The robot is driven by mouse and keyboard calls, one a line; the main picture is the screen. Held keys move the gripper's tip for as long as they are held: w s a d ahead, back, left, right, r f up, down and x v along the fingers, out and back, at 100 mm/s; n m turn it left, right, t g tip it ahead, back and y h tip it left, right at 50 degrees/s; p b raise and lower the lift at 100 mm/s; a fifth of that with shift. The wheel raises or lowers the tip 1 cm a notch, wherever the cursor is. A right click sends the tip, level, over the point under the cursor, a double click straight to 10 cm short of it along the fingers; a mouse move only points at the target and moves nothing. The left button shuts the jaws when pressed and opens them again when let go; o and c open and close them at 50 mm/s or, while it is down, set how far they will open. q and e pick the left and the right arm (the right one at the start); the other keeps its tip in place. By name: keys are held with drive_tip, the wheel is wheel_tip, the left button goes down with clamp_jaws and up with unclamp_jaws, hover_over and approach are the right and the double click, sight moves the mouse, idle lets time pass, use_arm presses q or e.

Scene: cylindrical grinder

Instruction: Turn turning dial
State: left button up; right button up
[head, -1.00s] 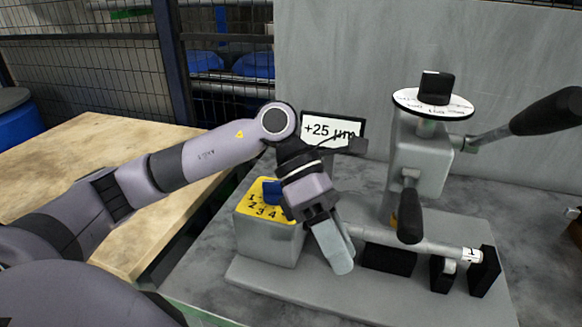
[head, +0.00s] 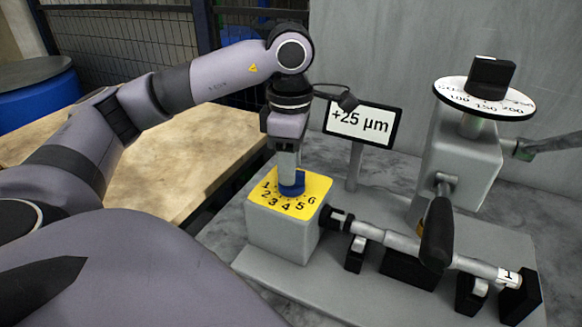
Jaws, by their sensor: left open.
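The blue turning dial (head: 292,188) sits on a yellow number plate (head: 268,203) marked 1 to 6, on top of a grey box (head: 277,238). My left gripper (head: 289,176) points down directly over the dial, with its fingertips at or around the dial's top. The gripper is open; the near finger hides part of the dial, and I cannot tell whether it touches. My right gripper is not in view.
A display reading "+25 µm" (head: 362,124) stands behind the box. To the right are a grey shaft assembly (head: 405,246), a dark lever handle (head: 437,234) and a column with a white round scale and black knob (head: 492,73). A wooden table (head: 140,170) lies left.

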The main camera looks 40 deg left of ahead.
use_arm(q)
drive_tip(key=shift+f, duration=0.65)
clamp_jaws()
drive_tip(key=shift+n, duration=2.8)
drive_tip(key=shift+r, duration=0.1)
